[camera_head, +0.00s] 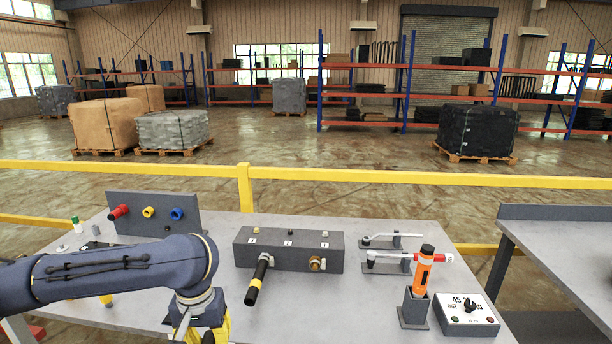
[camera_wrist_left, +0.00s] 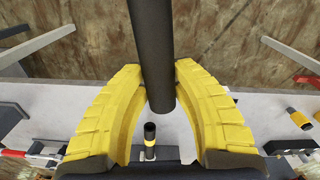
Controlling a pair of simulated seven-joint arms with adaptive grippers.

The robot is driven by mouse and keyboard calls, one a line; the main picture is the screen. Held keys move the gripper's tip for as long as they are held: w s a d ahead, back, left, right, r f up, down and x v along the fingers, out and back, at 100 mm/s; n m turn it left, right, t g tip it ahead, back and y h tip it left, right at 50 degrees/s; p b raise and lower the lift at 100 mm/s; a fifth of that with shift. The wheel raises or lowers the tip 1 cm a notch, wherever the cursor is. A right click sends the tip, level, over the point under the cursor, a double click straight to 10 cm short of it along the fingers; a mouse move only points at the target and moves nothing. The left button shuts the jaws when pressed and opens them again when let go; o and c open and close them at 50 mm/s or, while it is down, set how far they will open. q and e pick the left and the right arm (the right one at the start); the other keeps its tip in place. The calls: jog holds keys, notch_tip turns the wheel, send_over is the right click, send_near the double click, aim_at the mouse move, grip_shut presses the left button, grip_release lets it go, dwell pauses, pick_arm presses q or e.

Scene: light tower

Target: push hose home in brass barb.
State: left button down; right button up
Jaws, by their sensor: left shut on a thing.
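My left gripper (camera_wrist_left: 158,72) has its yellow fingers on either side of a thick black hose (camera_wrist_left: 153,40) in the left wrist view. The hose runs in from the top and its dark end lies between the fingers. In the head view my left gripper (camera_head: 207,330) is at the bottom edge, left of the grey port block, its grip largely hidden. A brass barb (camera_head: 316,264) sticks out of the right part of the block's front, with nothing on it and apart from the gripper. A black hose piece with a yellow band (camera_head: 258,281) hangs at the left port. My right gripper is not in view.
The grey port block (camera_head: 288,258) stands mid-table. Behind left is a panel (camera_head: 153,200) with red, yellow and blue fittings. To the right are lever clamps (camera_head: 391,262), an orange tool (camera_head: 424,270) in a holder and a dial box (camera_head: 466,316). The front centre table is clear.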

pick_arm(q)
jog(key=shift+s+f+m, duration=0.2)
jog(key=shift+s+f, duration=0.05)
jog(key=shift+s, duration=0.35)
jog(key=shift+s+f+m, duration=0.2)
jog(key=shift+s, duration=0.4)
jog(key=shift+s+f, duration=0.2)
jog(key=shift+s, duration=0.15)
jog(key=shift+w+r, duration=0.2)
jog(key=w+a+r+m, duration=0.1)
jog(key=w+a+r, duration=0.1)
jog(key=w, duration=0.5)
jog(key=w+a+r, duration=0.2)
jog(key=w, duration=0.4)
jog(key=w+a+r+m, duration=0.3)
jog(key=w+a+m, duration=0.6)
jog(key=m, duration=0.9)
jog(key=a, duration=0.3)
jog(key=shift+r, duration=0.4)
